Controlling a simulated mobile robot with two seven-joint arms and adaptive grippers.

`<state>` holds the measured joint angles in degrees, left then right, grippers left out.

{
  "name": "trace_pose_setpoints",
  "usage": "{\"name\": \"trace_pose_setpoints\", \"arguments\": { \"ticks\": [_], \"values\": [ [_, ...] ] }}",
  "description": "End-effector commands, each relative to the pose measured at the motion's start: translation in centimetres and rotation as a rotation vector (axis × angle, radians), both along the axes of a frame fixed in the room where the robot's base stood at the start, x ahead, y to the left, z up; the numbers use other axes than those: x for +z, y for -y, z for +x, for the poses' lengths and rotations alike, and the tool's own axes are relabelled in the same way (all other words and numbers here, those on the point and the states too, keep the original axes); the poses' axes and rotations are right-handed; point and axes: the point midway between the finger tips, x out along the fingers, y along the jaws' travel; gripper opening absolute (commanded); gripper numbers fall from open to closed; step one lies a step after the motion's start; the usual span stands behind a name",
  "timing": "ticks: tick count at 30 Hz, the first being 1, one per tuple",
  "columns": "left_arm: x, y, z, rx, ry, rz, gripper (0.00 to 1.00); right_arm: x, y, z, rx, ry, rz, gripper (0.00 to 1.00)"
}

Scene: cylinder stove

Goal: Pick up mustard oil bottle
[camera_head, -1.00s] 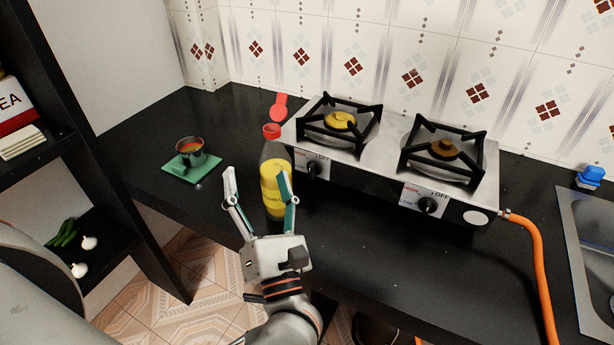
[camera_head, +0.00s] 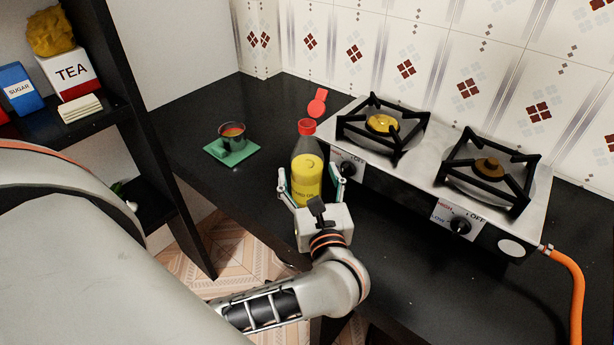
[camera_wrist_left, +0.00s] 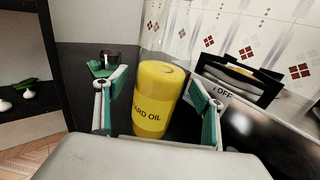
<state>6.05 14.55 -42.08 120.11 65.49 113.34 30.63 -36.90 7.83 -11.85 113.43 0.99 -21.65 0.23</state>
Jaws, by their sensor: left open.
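The mustard oil bottle (camera_head: 307,176) stands upright on the black counter, with a red cap, clear upper part and yellow label. In the left wrist view the yellow label (camera_wrist_left: 156,98) reads "ARD OIL" and sits between the fingers. My left gripper (camera_head: 312,187) is open, with one finger on each side of the bottle's lower part. In the left wrist view a gap shows between the label and each finger. The palm is close in front of the bottle and hides its base. My right gripper is not in view.
A two-burner gas stove (camera_head: 446,190) stands close to the right of the bottle. A steel cup (camera_head: 232,136) on a green mat (camera_head: 216,152) is to the left. A black shelf (camera_head: 110,60) rises at the left.

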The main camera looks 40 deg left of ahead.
Motion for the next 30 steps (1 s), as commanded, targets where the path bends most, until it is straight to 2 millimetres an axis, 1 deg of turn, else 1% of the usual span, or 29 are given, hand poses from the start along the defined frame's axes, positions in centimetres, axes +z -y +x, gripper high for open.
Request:
{"name": "trace_pose_setpoints", "arguments": {
  "ticks": [1, 4, 11, 12, 14, 15, 17, 18, 19, 26, 30],
  "values": [
    [0.11, -0.54, 0.47, 0.001, 0.001, 0.003, 0.69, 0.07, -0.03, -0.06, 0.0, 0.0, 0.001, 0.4],
    [0.02, -1.08, 0.99, 0.001, 0.0, 0.001, 0.69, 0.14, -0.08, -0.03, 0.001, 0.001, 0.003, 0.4],
    [-0.07, -1.2, 1.12, 0.001, -0.001, 0.0, 0.69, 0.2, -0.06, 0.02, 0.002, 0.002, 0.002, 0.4],
    [-0.07, -1.2, 1.1, 0.001, -0.001, 0.0, 0.66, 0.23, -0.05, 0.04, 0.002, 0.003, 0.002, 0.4],
    [-0.07, -1.19, 1.1, 0.001, -0.001, 0.0, 0.5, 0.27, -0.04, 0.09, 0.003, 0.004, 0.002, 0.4],
    [-0.07, -1.19, 1.1, 0.001, -0.001, 0.0, 0.4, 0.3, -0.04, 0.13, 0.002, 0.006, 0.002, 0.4],
    [-0.07, -1.18, 1.09, 0.001, -0.001, 0.0, 0.24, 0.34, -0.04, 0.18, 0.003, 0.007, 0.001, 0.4],
    [-0.06, -1.18, 1.09, 0.001, -0.001, 0.0, 0.14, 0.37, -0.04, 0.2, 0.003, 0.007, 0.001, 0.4],
    [-0.06, -1.18, 1.09, 0.001, -0.001, 0.0, 0.09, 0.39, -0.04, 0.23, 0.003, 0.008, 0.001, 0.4],
    [0.13, -1.19, 1.1, 0.001, 0.003, 0.001, 0.09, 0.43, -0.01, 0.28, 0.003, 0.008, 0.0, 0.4],
    [0.59, -1.17, 1.11, 0.001, 0.004, 0.001, 0.09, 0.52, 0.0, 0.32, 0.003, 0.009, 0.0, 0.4]
  ]
}}
